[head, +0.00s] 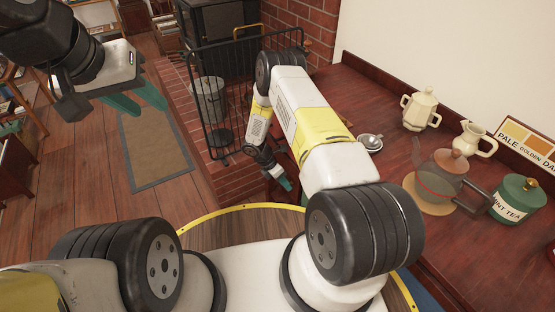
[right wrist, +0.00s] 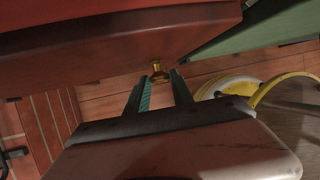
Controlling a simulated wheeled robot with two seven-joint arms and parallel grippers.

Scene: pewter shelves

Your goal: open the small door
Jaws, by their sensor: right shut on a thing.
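A reddish-brown wooden panel (right wrist: 110,42), which appears to be the small door, fills the upper part of the right wrist view. A small brass knob (right wrist: 157,69) stands out at its lower edge. My right gripper (right wrist: 160,82) has its two teal fingers on either side of the knob and is shut on it. In the head view my right gripper (head: 285,184) is low beside the wooden counter, and my arm hides most of the door there. My left gripper (head: 150,105) hangs empty at the upper left, fingers apart, above the floor.
A black fire guard (head: 215,110) with a metal bucket (head: 207,97) stands before a dark stove (head: 215,25). The counter (head: 385,185) at right holds a glass kettle (head: 437,180), a green tin (head: 518,197) and pale pots. A rug (head: 155,145) lies on open floor.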

